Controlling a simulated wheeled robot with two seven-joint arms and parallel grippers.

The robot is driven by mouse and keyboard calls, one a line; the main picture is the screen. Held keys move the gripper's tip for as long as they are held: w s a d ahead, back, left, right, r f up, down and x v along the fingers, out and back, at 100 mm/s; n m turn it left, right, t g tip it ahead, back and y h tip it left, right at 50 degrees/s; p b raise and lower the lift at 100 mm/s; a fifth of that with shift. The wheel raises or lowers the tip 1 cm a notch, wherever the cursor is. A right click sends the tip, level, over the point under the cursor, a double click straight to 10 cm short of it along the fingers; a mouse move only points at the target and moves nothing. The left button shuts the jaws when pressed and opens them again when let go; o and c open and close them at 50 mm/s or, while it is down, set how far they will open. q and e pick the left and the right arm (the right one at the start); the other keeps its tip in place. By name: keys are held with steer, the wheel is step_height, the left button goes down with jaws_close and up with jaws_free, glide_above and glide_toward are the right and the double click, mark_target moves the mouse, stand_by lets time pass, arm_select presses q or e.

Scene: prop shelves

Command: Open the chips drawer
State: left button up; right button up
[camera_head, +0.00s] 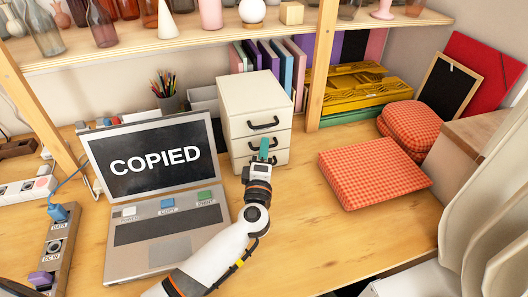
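A small white drawer cabinet (252,92) with three stacked drawers stands on the wooden desk behind the laptop's right side. All its drawers look shut. The top drawer's black handle (263,124) is clear of my arm. No label naming a chips drawer is readable. My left gripper (264,150) reaches up from the bottom of the view to the cabinet front, its teal fingertips at the middle and lower drawers. The fingers partly cover the handles there. I cannot tell whether they touch or grip a handle. My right gripper is not in view.
A laptop (157,158) showing "COPIED" stands close left of my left arm. Red checked cushions (372,172) lie to the right. A shelf post (322,65) rises right of the cabinet. Bare desk (310,235) lies right of my forearm. Power strips (58,245) lie at left.

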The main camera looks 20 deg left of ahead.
arm_select(q)
jaws_close()
steer(key=s+d+p, duration=0.3)
steer(key=s+d, duration=0.4)
steer(key=s, duration=0.4)
steer(key=shift+d, duration=0.3)
jaws_free()
